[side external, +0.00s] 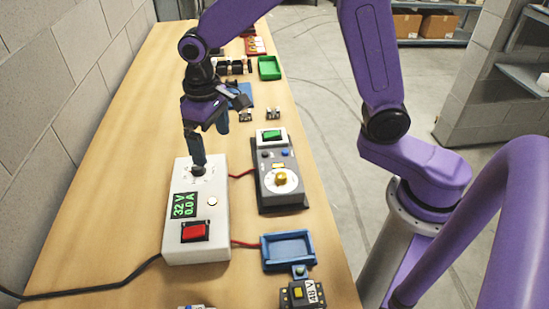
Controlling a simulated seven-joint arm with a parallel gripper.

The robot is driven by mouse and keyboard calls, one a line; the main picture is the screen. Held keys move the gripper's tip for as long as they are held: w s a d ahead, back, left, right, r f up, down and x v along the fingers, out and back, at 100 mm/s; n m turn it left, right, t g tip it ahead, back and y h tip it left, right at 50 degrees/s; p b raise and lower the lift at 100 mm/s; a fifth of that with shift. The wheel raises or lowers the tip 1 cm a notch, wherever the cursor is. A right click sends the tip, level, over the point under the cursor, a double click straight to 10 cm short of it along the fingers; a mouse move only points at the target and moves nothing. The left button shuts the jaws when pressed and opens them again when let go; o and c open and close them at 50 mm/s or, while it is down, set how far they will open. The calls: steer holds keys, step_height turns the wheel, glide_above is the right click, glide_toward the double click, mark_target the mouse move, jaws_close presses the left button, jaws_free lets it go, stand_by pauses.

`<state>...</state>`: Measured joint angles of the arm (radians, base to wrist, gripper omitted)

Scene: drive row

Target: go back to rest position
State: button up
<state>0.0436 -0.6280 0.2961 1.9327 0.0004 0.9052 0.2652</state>
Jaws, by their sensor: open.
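My purple arm reaches over the wooden bench, and my gripper (207,152) points down over the far end of the white power supply (222,243). Its jaws are open. One dark finger reaches down to a small dark knob (198,171) on the top of the supply; I cannot tell whether it touches. The supply has a green-lit display (184,205) reading 32 V and 0.0 A, a red switch (195,232) and a small round button (212,201). No separate rest position marker shows.
A blue tray (288,250) and a 48 V module (303,294) are nearer. A green tray (269,68) and small parts lie farther back. A block wall lines the left.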

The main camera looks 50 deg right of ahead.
steer(key=s+d+r+n, duration=0.1)
steer(key=s+d+n, duration=0.3)
steer(key=s, duration=0.8)
steer(key=s+d+r+n, duration=0.1)
steer(key=s+d+n, duration=0.4)
steer(key=s+d, duration=0.4)
steer(key=s, duration=0.4)
steer(key=shift+s, duration=0.25)
